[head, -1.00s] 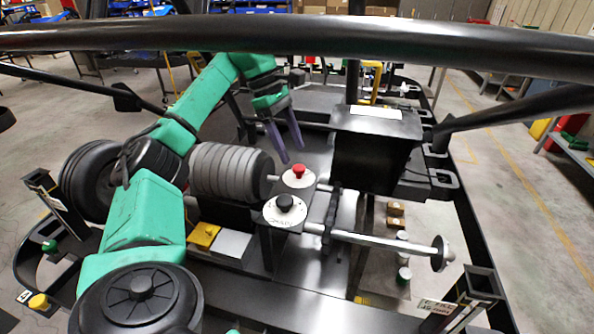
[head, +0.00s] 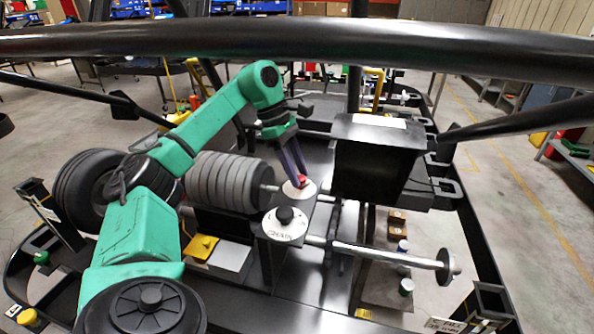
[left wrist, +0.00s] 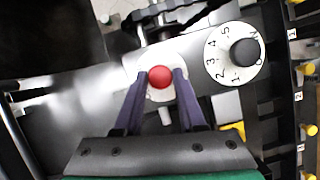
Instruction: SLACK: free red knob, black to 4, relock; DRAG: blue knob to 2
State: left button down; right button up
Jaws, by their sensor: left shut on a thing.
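The red knob (head: 303,181) sits on a round white plate on the kart stand. It also shows in the left wrist view (left wrist: 160,77). My left gripper (head: 300,177) comes down from above with its purple fingers on either side of the red knob and is shut on it. The black knob (head: 284,214) is in front of it on a white numbered dial; in the left wrist view the black knob (left wrist: 244,52) stands to the right, and I cannot tell which number it points to. I cannot make out a blue knob. My right gripper is not in view.
A stack of grey discs (head: 222,180) lies left of the red knob. A black box (head: 372,155) stands to the right. A shiny bar (head: 385,256) runs out to the right in front. A dark frame bar (head: 300,36) crosses the top of the head view.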

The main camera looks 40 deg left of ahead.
pick_arm(q)
jog(key=shift+s+f+n, duration=0.1)
jog(key=shift+f+n, duration=0.05)
jog(key=shift+n, duration=0.15)
jog(key=shift+f+n+t+b, duration=0.1)
jog(key=shift+n+t+b, duration=0.2)
jog(key=shift+n+b, duration=0.25)
jog(key=n+t+y+b, duration=0.1)
jog(key=n, duration=0.2)
jog(key=shift+s+n, duration=0.15)
jog(key=shift+n, duration=0.1)
jog(key=n, duration=0.2)
jog(key=shift+d+n+t+y+b, duration=0.15)
jog(key=shift+n+t+y+b, duration=0.15)
jog(key=shift+n+y, duration=0.1)
jog(key=shift+s+n+y, duration=0.1)
jog(key=shift+n+y, duration=0.2)
jog(key=shift+n, duration=0.6)
jog(key=n+y, duration=0.1)
jog(key=n, duration=0.1)
jog(key=shift+d+n+t+p, duration=0.15)
jog(key=shift+n+t+p, duration=0.15)
jog(key=shift+t+p, duration=0.1)
jog(key=shift+d+n+y+p, duration=0.15)
jog(key=shift+n+y+p, duration=0.5)
jog(key=shift+n, duration=0.95)
jog(key=shift+f, duration=0.1)
